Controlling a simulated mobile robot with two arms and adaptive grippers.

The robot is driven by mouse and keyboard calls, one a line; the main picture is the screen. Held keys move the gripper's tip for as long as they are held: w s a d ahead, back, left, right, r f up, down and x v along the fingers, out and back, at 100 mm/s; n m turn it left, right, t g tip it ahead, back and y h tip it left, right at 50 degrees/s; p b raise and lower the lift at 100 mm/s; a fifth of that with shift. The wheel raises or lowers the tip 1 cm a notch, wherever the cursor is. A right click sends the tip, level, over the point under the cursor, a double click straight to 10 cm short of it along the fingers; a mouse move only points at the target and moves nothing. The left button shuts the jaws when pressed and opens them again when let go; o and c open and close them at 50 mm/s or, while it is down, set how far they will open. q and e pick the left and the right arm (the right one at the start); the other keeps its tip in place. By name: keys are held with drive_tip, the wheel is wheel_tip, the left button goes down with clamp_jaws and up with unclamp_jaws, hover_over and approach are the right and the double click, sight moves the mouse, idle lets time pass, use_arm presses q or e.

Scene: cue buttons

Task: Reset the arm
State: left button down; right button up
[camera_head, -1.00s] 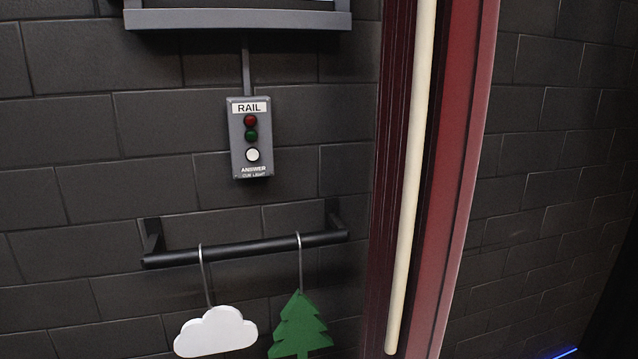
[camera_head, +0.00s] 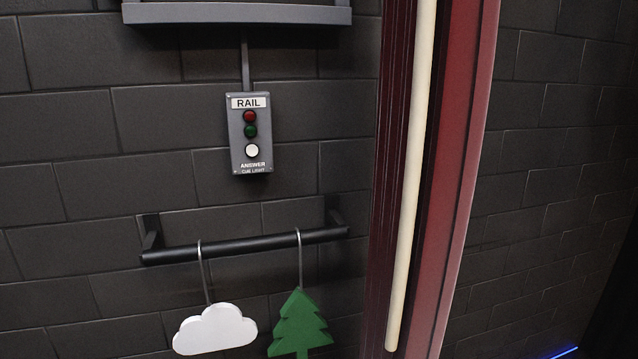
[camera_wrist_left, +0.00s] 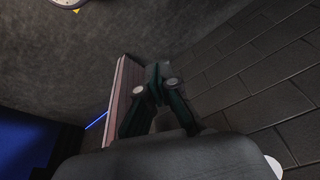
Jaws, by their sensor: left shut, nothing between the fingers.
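My left gripper (camera_wrist_left: 157,92) shows in the left wrist view, its fingers shut with nothing between them. It is pointed toward the upper part of the room, with the dark block wall (camera_wrist_left: 255,95) to its right. No gripper shows in the head view. In the head view a grey cue box (camera_head: 250,133) labelled RAIL is on the block wall. It has a red light (camera_head: 250,116), a green light (camera_head: 250,131) and a white answer button (camera_head: 252,151). Neither light looks clearly lit.
A black rail (camera_head: 245,246) below the box carries a white cloud (camera_head: 215,329) and a green tree (camera_head: 300,325) on hooks. A red curtain or panel (camera_head: 455,180) with a pale pole (camera_head: 410,180) stands to the right. A grey frame (camera_head: 237,14) is above.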

use_arm(q)
drive_tip(key=s+a+f+g+b, duration=0.15)
drive_tip(key=s+f, duration=0.35)
drive_tip(key=f, duration=1.1)
drive_tip(key=s+f+b, duration=0.2)
drive_tip(key=s+f, duration=0.3)
drive_tip(key=f, duration=1)
drive_tip(key=s+a+f+b, duration=0.1)
drive_tip(key=s+f, duration=0.6)
drive_tip(key=s, duration=0.2)
drive_tip(key=shift+s+a+f+g, duration=0.2)
drive_tip(key=shift+s+a+g, duration=0.15)
drive_tip(key=shift+s+a, duration=0.05)
